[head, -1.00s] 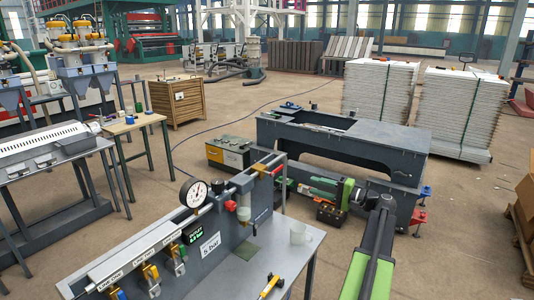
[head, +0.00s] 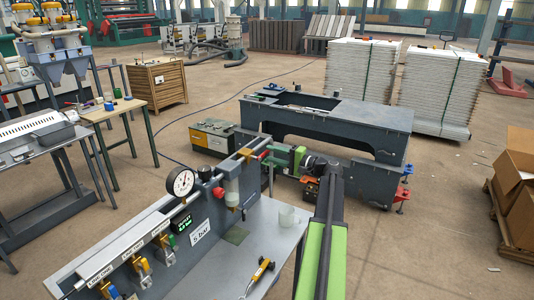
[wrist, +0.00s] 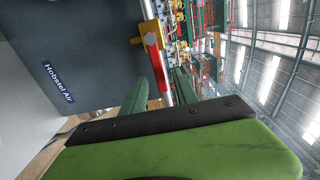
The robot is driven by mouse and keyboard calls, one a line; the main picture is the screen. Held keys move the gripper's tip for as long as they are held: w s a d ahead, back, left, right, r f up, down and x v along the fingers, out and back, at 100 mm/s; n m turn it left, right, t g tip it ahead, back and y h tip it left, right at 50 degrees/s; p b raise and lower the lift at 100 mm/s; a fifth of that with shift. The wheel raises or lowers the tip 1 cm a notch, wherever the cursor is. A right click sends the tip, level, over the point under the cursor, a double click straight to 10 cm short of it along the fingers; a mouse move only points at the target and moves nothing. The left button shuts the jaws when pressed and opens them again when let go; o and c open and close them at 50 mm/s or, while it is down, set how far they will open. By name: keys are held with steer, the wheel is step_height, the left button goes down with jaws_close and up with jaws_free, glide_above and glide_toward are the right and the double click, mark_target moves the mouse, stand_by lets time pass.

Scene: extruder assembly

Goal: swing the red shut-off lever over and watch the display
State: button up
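The red shut-off lever (head: 264,153) is at the yellow valve (head: 246,153) at the far right end of the grey panel's pipe. In the wrist view the red lever (wrist: 153,56) lies ahead, on a yellow fitting. My gripper (head: 280,160) is just right of the lever in the head view. In the wrist view my gripper (wrist: 170,78) has its dark green fingers apart, with the lever's lower part seen between them. I cannot tell whether they touch it. The display (head: 184,225) is dark with small green text, too small to read surely.
A round gauge (head: 181,183) stands above the panel, with a "5 bar" sign (head: 201,232) below. A dark machine table (head: 380,128) stands behind my arm.

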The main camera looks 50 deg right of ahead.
mark_target(267, 153)
steer(key=x, duration=0.3)
steer(key=shift+w, duration=0.2)
steer(key=shift+a, duration=0.1)
jaws_close()
stand_by(1.1)
